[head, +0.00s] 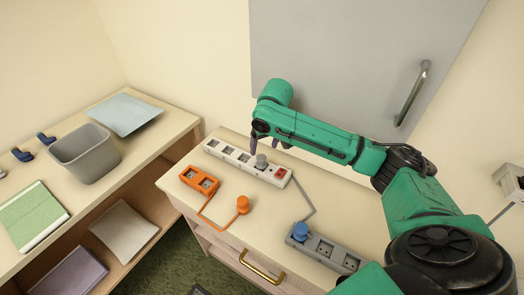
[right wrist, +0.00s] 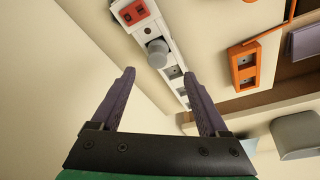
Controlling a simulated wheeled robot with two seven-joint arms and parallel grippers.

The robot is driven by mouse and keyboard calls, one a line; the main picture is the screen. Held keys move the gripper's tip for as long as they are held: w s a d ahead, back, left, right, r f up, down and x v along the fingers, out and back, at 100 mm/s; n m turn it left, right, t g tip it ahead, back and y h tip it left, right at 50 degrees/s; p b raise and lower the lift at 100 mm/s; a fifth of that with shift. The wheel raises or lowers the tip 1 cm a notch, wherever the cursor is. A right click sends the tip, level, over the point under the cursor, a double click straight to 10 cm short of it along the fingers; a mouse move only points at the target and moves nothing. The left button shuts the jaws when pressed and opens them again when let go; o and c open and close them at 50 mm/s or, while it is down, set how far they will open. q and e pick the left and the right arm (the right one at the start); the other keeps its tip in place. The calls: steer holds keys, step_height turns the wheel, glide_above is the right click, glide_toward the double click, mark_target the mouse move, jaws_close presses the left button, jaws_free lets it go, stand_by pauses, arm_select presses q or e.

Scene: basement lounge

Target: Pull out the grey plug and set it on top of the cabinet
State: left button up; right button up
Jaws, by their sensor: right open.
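The grey plug (head: 261,161) stands in the white power strip (head: 228,152), near the strip's red switch (head: 281,173). The strip lies on top of the cabinet (head: 275,228) against the wall. My right gripper (head: 268,142) is open and empty, just behind the plug in the head view. In the right wrist view the grey plug (right wrist: 157,56) shows just beyond the two open fingertips (right wrist: 160,76), roughly in line with the gap between them. The fingers do not appear to touch it. My left gripper is not in view.
An orange socket block (head: 200,180) and orange plug (head: 242,204) lie in front of the strip. A grey strip (head: 328,251) with a blue plug (head: 300,231) is at the right. The cabinet's front middle is clear. A grey bin (head: 85,153) stands on the left shelf.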

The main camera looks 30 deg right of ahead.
mark_target(261, 156)
steer(key=x, duration=0.5)
steer(key=shift+w+d, duration=0.25)
steer(key=shift+w, duration=0.05)
steer(key=x, duration=0.3)
steer(key=shift+w+d+f+p, duration=0.1)
steer(key=shift+w+f+p, duration=0.15)
steer(key=shift+p, duration=0.15)
steer(key=shift+f, duration=0.3)
steer(key=shift+s+f, duration=0.1)
jaws_close()
arm_select(q)
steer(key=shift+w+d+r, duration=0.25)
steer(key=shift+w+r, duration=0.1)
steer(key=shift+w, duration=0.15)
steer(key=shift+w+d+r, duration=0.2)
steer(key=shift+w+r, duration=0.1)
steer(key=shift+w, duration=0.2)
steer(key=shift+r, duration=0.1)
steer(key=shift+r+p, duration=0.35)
steer(key=shift+p, duration=0.15)
arm_select(e)
steer(key=shift+r, duration=0.4)
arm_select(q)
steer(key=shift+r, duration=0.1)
arm_select(e)
steer(key=shift+r, duration=0.1)
